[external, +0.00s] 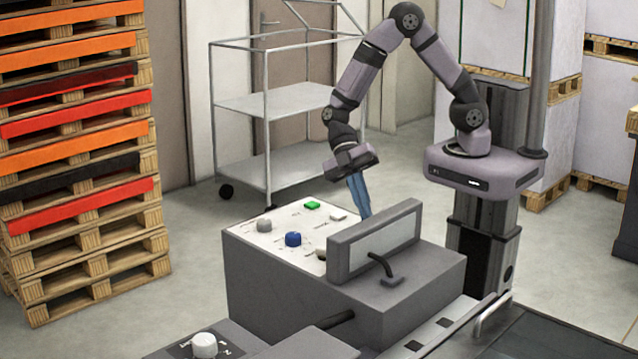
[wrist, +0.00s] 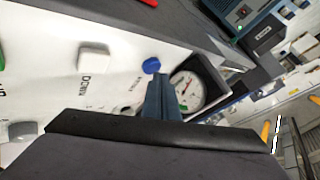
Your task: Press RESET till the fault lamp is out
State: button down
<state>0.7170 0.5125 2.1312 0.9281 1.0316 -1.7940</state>
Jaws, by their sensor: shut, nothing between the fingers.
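My gripper (external: 366,212) is shut and empty, its blue fingers pointing down at the far right edge of the white control panel (external: 285,222), behind the raised grey housing. In the wrist view the closed fingertips (wrist: 157,80) lie just below a round blue button (wrist: 152,65) in the picture; whether they touch it I cannot tell. A small label (wrist: 135,84) beside that button is too blurred to read. In the external view this button cannot be made out near the fingers. I cannot identify a lit fault lamp in either view.
The panel also carries a white button (wrist: 93,57), a green button (external: 312,205), a blue knob (external: 293,239) and a grey knob (external: 264,225). A round gauge (wrist: 187,88) sits in a dark recess close to the fingers. The raised grey housing (external: 375,243) stands beside the fingers.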

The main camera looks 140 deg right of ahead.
jog(key=shift+f+b, duration=0.45)
jog(key=shift+b, duration=0.15)
dwell(0.6)
jog(key=shift+r, duration=0.2)
jog(key=shift+r+p, duration=0.4)
jog(key=shift+r, duration=0.3)
jog(key=shift+r+p, duration=1.45)
jog(key=shift+r, duration=1.05)
